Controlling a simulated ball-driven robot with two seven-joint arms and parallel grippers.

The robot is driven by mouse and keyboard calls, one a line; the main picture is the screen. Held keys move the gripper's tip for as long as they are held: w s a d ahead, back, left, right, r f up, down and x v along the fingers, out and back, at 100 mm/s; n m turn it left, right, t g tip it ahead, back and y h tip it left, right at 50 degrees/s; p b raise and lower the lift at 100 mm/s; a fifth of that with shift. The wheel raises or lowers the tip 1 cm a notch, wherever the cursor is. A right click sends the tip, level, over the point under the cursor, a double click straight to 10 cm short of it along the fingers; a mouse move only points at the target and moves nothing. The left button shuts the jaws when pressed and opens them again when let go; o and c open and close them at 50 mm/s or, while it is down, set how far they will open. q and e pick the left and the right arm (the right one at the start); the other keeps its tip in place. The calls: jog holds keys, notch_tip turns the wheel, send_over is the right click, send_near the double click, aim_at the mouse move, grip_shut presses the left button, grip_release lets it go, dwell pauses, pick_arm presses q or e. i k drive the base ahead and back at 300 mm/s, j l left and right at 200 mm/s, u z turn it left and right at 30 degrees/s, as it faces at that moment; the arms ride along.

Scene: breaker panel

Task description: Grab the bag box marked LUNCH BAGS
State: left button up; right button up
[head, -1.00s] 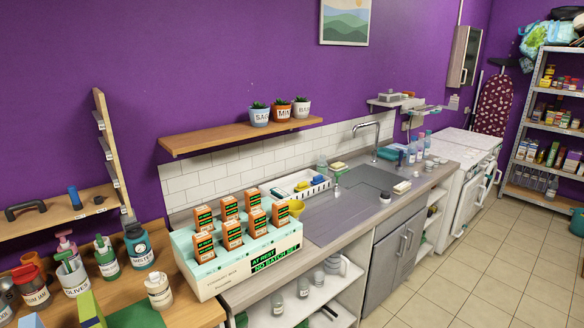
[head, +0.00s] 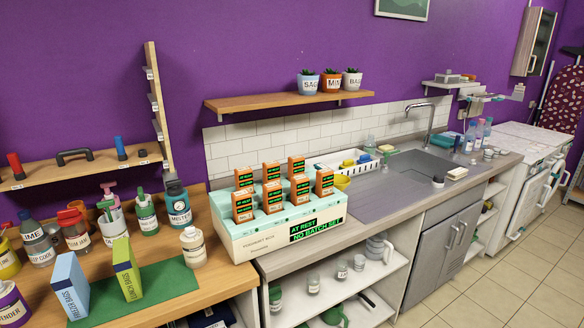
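The LUNCH BAGS box (head: 128,268) is a narrow yellow-green box. It stands upright on a green mat (head: 165,290) on the wooden counter at the lower left. A light-blue FREEZER BAGS box (head: 71,286) stands close to its left, with a small gap between them. Neither of my grippers is in view.
Behind the boxes stand several labelled jars and bottles, such as the MISTER bottle (head: 178,206) and a white bottle (head: 193,246) to the right. A white and mint case (head: 285,225) with orange units sits further right. A wooden shelf (head: 290,101) hangs above.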

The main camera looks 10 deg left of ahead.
aim_at(125, 265)
jog(key=u, duration=1.45)
